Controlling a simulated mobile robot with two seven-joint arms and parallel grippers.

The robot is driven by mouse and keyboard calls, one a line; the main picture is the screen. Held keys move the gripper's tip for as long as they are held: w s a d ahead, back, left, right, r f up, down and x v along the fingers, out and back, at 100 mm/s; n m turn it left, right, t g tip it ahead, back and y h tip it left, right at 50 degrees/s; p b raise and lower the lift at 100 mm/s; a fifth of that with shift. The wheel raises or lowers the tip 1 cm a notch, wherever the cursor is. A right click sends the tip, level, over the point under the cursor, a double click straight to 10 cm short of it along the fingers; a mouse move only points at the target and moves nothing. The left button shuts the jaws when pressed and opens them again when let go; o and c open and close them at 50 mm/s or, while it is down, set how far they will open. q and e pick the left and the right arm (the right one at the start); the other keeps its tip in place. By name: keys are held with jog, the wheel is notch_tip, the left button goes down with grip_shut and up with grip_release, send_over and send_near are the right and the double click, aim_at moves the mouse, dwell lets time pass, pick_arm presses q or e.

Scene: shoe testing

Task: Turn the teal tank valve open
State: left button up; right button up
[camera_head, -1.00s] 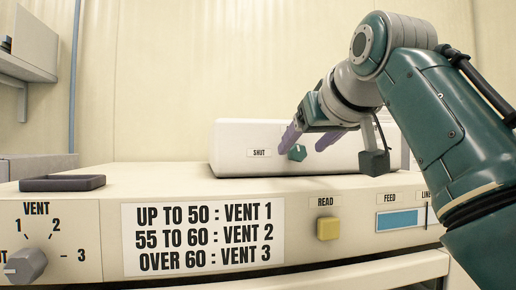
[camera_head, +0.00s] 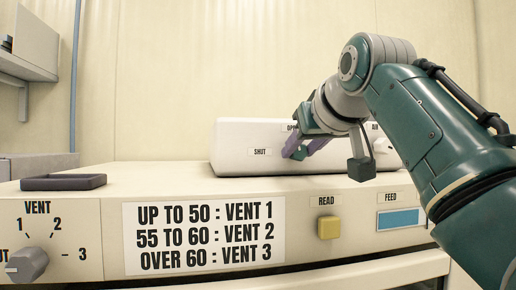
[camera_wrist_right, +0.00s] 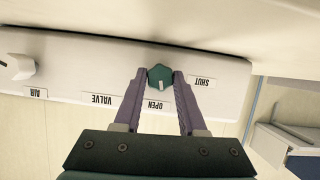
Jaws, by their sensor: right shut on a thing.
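The teal tank valve (camera_wrist_right: 160,78) is a small knob on the white box (camera_head: 235,140), with SHUT and OPEN labels beside it. In the right wrist view it sits between the fingertips, and its pale mark points toward the OPEN label (camera_wrist_right: 155,105). My right gripper (camera_head: 298,150) is shut on the valve, with its purple fingers on either side of it. In the head view the fingers and wrist mostly hide the knob. The SHUT label (camera_head: 259,152) shows to its left. My left gripper is not in view.
The white box stands on a cream console with a vent dial (camera_head: 27,264), a vent chart (camera_head: 204,236), a yellow READ button (camera_head: 329,228) and a blue FEED display (camera_head: 402,219). A dark tray (camera_head: 63,182) lies at the left. The console top between tray and box is clear.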

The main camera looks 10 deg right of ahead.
grip_shut()
jog(key=shift+m+y, duration=0.4)
jog(key=shift+m, duration=0.1)
jog(key=o, duration=0.8)
grip_release()
jog(key=v, duration=1)
